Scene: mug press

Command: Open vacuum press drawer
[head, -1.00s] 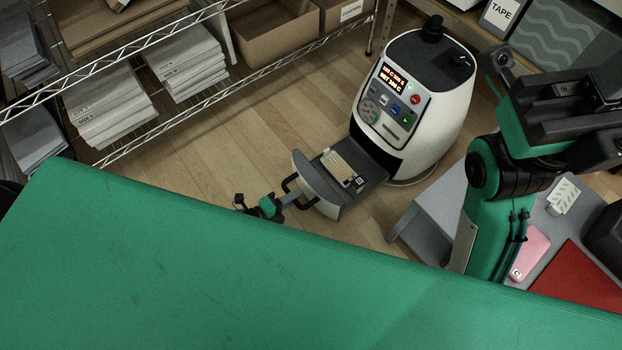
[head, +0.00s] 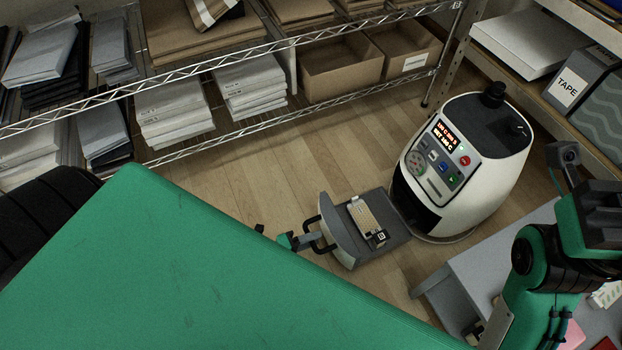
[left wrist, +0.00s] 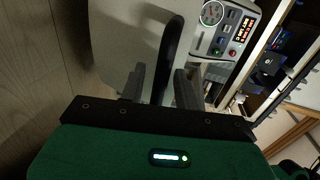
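The vacuum press (head: 487,183) is a white rounded machine with a black top and a lit red display, standing on the floor at the right. Its grey drawer (head: 338,226) stands out from the front toward the lower left. A beige and dark item (head: 365,216) lies in the drawer. My left gripper (head: 308,241) is at the black drawer handle (head: 325,240), partly hidden by the green surface. In the left wrist view, the handle (left wrist: 172,42) runs between the fingers of the left gripper (left wrist: 163,80), which look closed on it. My right arm shows at the right, but its gripper fingers do not.
A large green surface (head: 180,270) fills the lower left. A wire shelf (head: 230,62) with paper stacks and cardboard boxes (head: 340,70) stands behind. A grey table (head: 470,270) is right of the drawer. Wooden floor (head: 270,165) is clear left of the press.

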